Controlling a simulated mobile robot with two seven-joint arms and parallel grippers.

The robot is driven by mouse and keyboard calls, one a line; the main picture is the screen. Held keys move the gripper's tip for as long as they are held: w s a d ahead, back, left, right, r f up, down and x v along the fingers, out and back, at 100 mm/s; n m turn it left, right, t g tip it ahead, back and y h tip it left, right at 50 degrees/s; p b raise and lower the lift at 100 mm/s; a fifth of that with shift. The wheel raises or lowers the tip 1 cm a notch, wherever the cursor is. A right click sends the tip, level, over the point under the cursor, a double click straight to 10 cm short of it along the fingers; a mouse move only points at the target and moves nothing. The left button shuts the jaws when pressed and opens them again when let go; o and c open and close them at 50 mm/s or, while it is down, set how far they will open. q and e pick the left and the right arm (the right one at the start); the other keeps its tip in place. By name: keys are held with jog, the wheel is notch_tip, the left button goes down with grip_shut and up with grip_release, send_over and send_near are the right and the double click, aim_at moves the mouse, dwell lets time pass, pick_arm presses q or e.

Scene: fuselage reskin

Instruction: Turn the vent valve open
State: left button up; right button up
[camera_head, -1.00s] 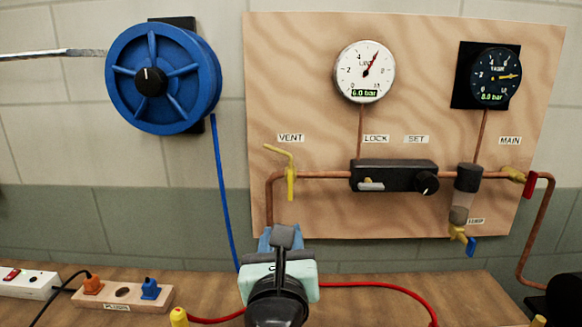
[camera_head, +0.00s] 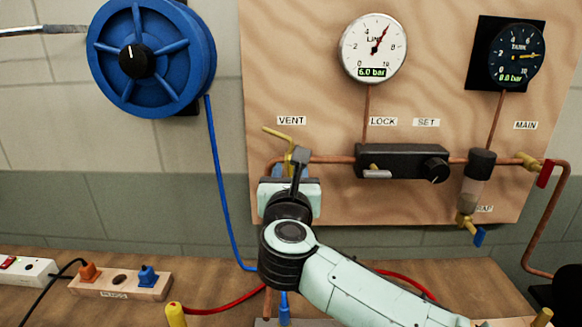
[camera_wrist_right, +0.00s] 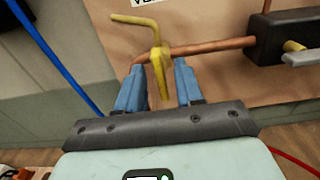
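The yellow vent valve (camera_head: 277,133) sits on the copper pipe under the VENT label, its bent handle pointing up and to the left. My right gripper (camera_head: 298,165) is in front of it and hides much of its lower part. In the right wrist view, the vent valve (camera_wrist_right: 157,55) has its flat yellow lower part hanging between the two blue fingers of my right gripper (camera_wrist_right: 159,70). The fingers are open, with a visible gap on each side of the yellow part. My left gripper is not in view.
A black box (camera_head: 402,160) with a lever and knob is on the pipe right of the valve. The line gauge (camera_head: 373,48) reads 6.0 bar. A blue reel (camera_head: 150,57) hangs at left. A red hose (camera_head: 225,305) and wooden socket block (camera_head: 120,285) lie on the bench.

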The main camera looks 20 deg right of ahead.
jog(key=shift+x, duration=1)
grip_shut()
